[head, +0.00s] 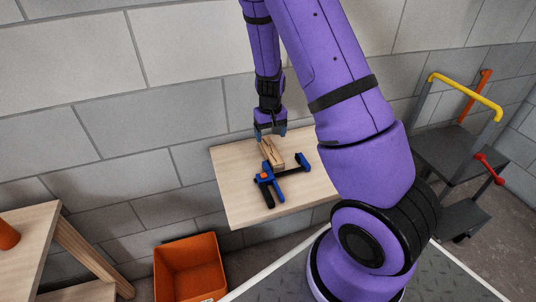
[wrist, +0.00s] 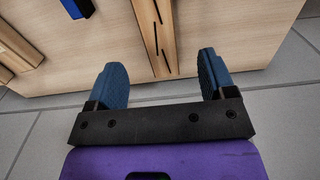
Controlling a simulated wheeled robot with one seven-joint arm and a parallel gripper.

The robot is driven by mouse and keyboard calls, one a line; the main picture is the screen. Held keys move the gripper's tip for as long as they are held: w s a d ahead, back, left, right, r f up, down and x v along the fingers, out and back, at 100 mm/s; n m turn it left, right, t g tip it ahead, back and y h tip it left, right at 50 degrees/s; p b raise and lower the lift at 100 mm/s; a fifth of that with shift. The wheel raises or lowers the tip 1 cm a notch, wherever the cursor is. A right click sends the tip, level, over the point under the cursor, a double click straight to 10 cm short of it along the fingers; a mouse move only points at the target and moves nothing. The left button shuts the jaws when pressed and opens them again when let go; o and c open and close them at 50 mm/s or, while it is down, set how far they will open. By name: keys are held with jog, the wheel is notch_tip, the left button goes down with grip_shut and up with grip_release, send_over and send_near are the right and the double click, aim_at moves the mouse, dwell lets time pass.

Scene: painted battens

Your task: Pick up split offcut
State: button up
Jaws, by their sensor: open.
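The split offcut (head: 270,153) is a pale wooden piece with dark cracks, lying on the wooden table (head: 240,203) near its back edge. In the wrist view the offcut (wrist: 154,32) runs lengthwise away from me, between the lines of my two fingers. My gripper (head: 271,133) is at the table's back edge, just beyond the offcut. In the wrist view my gripper (wrist: 161,62) is open, with blue pads on both sides and nothing held. I cannot tell the exact height of the fingertips over the wood.
An orange bin (head: 190,268) stands on the floor below. A block wall is close behind. A step unit with a yellow rail (head: 465,92) stands at right.

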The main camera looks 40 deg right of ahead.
aim_at(270, 150)
jog(key=shift+w+d+f, duration=0.1)
jog(key=shift+d+f, duration=0.05)
jog(key=shift+f, duration=3.9)
jog(key=c, duration=1)
jog(key=shift+c, duration=0.2)
